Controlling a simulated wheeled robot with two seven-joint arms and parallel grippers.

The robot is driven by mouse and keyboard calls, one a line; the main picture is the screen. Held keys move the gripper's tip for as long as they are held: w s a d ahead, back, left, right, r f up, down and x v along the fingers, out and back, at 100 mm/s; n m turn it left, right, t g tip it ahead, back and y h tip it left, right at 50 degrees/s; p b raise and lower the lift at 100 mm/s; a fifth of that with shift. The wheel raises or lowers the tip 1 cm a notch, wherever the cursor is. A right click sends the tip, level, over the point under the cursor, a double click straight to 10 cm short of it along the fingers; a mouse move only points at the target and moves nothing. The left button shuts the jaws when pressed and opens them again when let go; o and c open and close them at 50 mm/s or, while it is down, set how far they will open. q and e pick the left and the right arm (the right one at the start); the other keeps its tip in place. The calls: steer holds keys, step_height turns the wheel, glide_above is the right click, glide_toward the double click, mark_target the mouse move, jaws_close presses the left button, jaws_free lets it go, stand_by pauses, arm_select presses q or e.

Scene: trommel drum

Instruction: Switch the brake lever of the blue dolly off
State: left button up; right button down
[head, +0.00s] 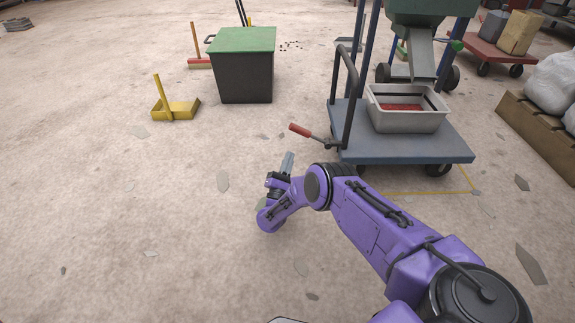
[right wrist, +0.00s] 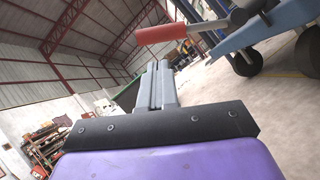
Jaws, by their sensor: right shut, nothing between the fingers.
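The blue dolly (head: 400,143) stands right of centre in the head view, with a black push handle at its left end. Its brake lever (head: 300,130) has a red grip and sticks out to the left from the dolly's near left corner. The red grip also shows in the right wrist view (right wrist: 162,34), above and beyond the fingers. My right gripper (head: 288,157) is shut and empty, just below and in front of the red grip; it appears apart from it. Its closed fingers show in the right wrist view (right wrist: 157,78). My left gripper is not in view.
A grey tub (head: 407,120) with red material sits on the dolly under a green machine's chute (head: 424,55). A black bin with a green lid (head: 243,70) and a yellow dustpan (head: 176,109) stand left.

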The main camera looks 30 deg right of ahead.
mark_target(309, 135)
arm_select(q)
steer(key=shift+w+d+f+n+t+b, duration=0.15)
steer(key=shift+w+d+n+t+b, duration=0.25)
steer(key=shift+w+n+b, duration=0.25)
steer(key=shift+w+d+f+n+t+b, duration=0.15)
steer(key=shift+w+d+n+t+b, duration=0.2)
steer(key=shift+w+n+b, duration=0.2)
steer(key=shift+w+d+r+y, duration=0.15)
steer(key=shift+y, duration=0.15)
arm_select(e)
steer(key=x, duration=0.6)
steer(key=shift+d+r, duration=0.15)
steer(key=shift+d, duration=0.05)
